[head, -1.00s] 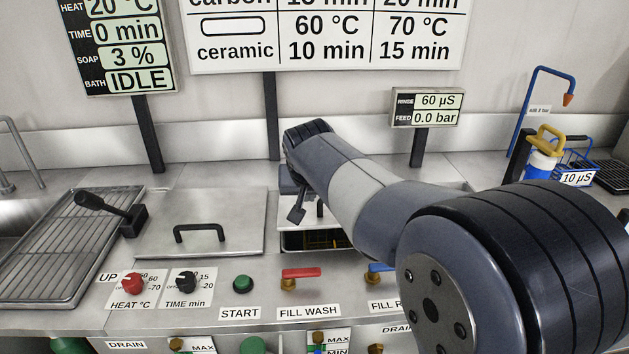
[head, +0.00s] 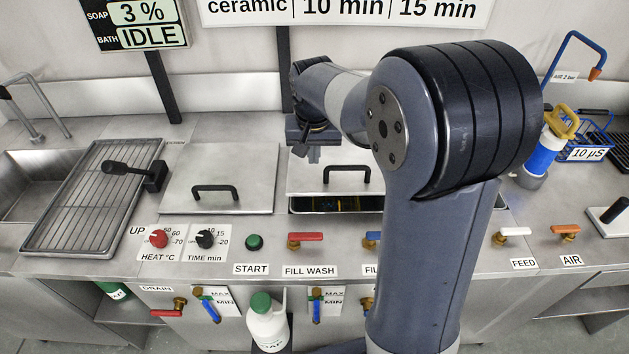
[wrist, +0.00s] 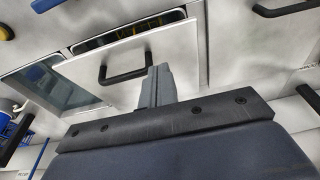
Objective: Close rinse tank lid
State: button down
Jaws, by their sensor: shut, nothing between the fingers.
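The rinse tank lid (head: 308,180) is a flat metal plate with a black bar handle (head: 347,169). A gap (head: 345,204) along its front edge shows the dark tank opening with something yellowish inside. In the wrist view the lid (wrist: 180,50), its handle (wrist: 125,72) and the gap (wrist: 130,34) also show. My gripper (head: 314,154) is over the rear left part of the lid, behind and left of the handle. In the wrist view its shut, empty fingers (wrist: 158,75) are beside the handle. I cannot tell whether they touch the lid. My arm hides the right side.
A closed lid (head: 220,180) with its own handle lies to the left. A drying rack (head: 90,200) and black lever (head: 130,169) are further left. Valves and knobs line the front panel. In the wrist view a blue-tinted opening (wrist: 62,88) lies beside the rinse lid.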

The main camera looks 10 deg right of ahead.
send_over(314, 215)
jog(key=w, duration=0.1)
notch_tip(314, 215, down, 10)
jog(key=shift+d+r+p, duration=0.1)
jog(key=shift+r+p, duration=0.15)
jog(key=shift+p, duration=0.1)
jog(key=shift+f, duration=0.55)
jog(key=shift+s, duration=0.1)
jog(key=shift+f, duration=0.1)
jog(key=f+b, duration=0.1)
jog(key=b, duration=0.1)
jog(key=f+t+b, duration=0.1)
jog(key=b, duration=0.1)
jog(key=shift+s+f, duration=0.35)
jog(key=shift+f, duration=0.05)
jog(key=f+b, duration=0.2)
jog(key=b, duration=0.1)
jog(key=f+b, duration=0.1)
jog(key=f, duration=0.1)
jog(key=shift+s+a+f+b, duration=0.1)
jog(key=shift+s+a+b, duration=0.1)
jog(key=shift+s+b, duration=0.2)
jog(key=shift+s+f, duration=0.2)
jog(key=shift+s, duration=0.05)
